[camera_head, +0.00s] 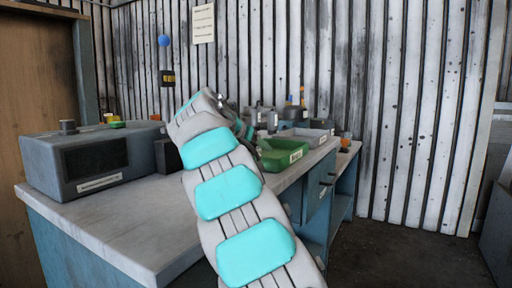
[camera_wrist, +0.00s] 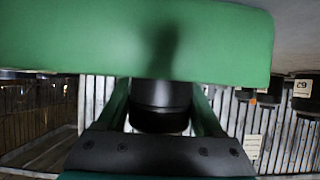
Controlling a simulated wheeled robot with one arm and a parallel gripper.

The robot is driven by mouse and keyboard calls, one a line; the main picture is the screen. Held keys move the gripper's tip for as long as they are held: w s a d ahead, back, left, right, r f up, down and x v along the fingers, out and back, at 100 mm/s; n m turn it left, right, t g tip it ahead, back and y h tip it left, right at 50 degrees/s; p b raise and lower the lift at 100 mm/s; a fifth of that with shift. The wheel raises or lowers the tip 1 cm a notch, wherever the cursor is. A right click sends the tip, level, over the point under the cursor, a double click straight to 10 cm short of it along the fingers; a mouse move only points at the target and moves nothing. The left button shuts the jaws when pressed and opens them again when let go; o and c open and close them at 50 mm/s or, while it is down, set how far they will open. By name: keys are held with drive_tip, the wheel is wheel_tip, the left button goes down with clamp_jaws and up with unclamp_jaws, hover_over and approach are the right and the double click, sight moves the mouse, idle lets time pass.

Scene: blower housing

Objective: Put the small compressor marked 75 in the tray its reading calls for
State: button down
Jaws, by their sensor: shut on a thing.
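A dark, round compressor (camera_wrist: 160,100) is between the two fingers of my gripper (camera_wrist: 163,112) in the wrist view, and the gripper is shut on it. No marking shows on its visible side. The green tray (camera_wrist: 60,40) fills the top of the wrist view, close to the held compressor; I cannot tell whether they touch. In the head view the green tray (camera_head: 285,155) is near the bench's right edge, just right of my arm. My arm hides most of the gripper there. A pale tray (camera_head: 318,134) is behind the green one.
A grey box (camera_head: 92,160) with a dark panel stands on the bench (camera_head: 130,222) at left, with small parts on top. Another dark cylinder with a white number label (camera_wrist: 302,95) is at the wrist view's right. The bench's front left is clear.

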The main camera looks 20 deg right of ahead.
drive_tip(key=shift+f, duration=0.15)
drive_tip(key=shift+c, duration=1.6)
unclamp_jaws()
drive_tip(key=shift+r, duration=0.3)
drive_tip(key=v, duration=1.2)
drive_tip(key=shift+f, duration=0.1)
